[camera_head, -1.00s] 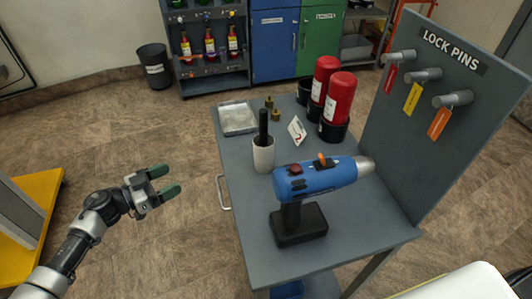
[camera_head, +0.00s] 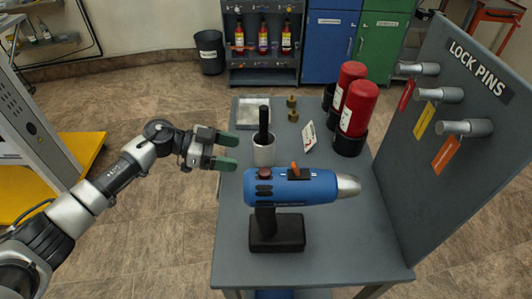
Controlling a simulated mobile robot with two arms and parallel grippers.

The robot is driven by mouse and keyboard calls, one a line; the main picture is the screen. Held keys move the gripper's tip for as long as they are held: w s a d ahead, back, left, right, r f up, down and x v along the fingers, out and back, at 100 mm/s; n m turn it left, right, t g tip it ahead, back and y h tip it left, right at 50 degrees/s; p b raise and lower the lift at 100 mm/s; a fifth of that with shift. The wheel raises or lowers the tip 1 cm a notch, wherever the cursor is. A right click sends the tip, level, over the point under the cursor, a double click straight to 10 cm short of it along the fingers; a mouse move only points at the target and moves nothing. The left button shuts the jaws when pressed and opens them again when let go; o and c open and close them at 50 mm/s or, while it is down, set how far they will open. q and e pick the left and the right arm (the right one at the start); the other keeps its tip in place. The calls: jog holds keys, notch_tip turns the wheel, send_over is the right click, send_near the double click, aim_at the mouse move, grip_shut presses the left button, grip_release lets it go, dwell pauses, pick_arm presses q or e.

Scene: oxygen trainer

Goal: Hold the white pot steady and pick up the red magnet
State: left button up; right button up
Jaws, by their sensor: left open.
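The white pot (camera_head: 263,155) stands upright on the grey table with a black rod (camera_head: 264,122) standing in it. The blue power tool in front hides the pot's lower edge. My left gripper (camera_head: 233,152) is open and empty, its green fingertips just left of the pot and pointing at it, with a small gap. A small dark red round piece (camera_head: 264,172) shows on the rear top of the blue tool; I cannot tell whether it is the red magnet. No other red magnet stands out. My right gripper is out of view.
The blue power tool (camera_head: 300,187) stands close in front of the pot. Behind are a silver tray (camera_head: 262,104), brass pieces (camera_head: 292,115) and a small white card (camera_head: 309,137). Red cylinders (camera_head: 357,110) and the lock pin board (camera_head: 455,130) stand right.

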aim_at(259, 158)
pick_arm(q)
jog(key=b+x, duration=0.1)
jog(key=x, duration=0.2)
jog(key=shift+f, duration=0.1)
jog(key=x, duration=0.1)
jog(key=p+x, duration=0.1)
jog(key=x, duration=0.1)
jog(key=shift+d+r, duration=0.15)
jog(key=shift+r, duration=0.1)
jog(key=shift+d+f, duration=0.3)
jog(key=shift+d, duration=0.35)
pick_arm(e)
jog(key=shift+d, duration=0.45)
